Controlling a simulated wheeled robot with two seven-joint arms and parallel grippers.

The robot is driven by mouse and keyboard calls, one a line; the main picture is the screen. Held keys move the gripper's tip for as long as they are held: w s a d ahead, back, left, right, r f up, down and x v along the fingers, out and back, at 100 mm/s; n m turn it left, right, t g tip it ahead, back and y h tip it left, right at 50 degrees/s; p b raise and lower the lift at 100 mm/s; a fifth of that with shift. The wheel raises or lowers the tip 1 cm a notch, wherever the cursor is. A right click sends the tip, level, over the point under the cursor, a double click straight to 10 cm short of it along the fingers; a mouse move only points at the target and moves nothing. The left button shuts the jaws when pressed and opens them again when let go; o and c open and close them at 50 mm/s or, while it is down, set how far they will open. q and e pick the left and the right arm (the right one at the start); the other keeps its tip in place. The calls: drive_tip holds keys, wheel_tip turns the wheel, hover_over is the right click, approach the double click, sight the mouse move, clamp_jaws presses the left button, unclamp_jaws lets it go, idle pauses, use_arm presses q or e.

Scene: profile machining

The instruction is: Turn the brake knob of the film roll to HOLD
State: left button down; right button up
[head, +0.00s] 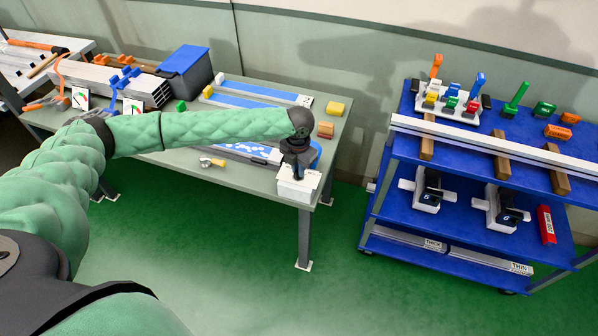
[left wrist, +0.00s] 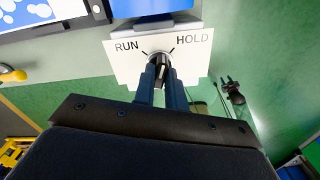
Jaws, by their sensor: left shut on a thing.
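The brake knob (left wrist: 160,60) is small and dark with a pale mark. It sits on a white plate (left wrist: 120,68) printed RUN on the left and HOLD on the right. My left gripper (left wrist: 162,82) is shut on the knob, one dark finger on each side. The knob lies between the two words; its exact pointing direction is hard to tell. In the head view my left gripper (head: 296,168) reaches down over the white block (head: 294,190) at the table's right corner. A blue part, perhaps the film roll (head: 317,155), shows behind it. My right gripper is out of view.
A blue shelf cart (head: 390,170) stands at right, with open green floor between.

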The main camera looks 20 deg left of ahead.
use_arm(q)
drive_tip(key=shift+m, duration=0.5)
drive_tip(key=m, duration=0.3)
drive_tip(key=shift+m, duration=0.4)
drive_tip(key=c, duration=1.9)
unclamp_jaws()
drive_tip(key=o, duration=0.6)
drive_tip(key=shift+r+p, duration=0.1)
drive_tip(key=shift+p, duration=0.2)
drive_tip(key=shift+r+p, duration=2.5)
drive_tip(key=shift+r, duration=0.95)
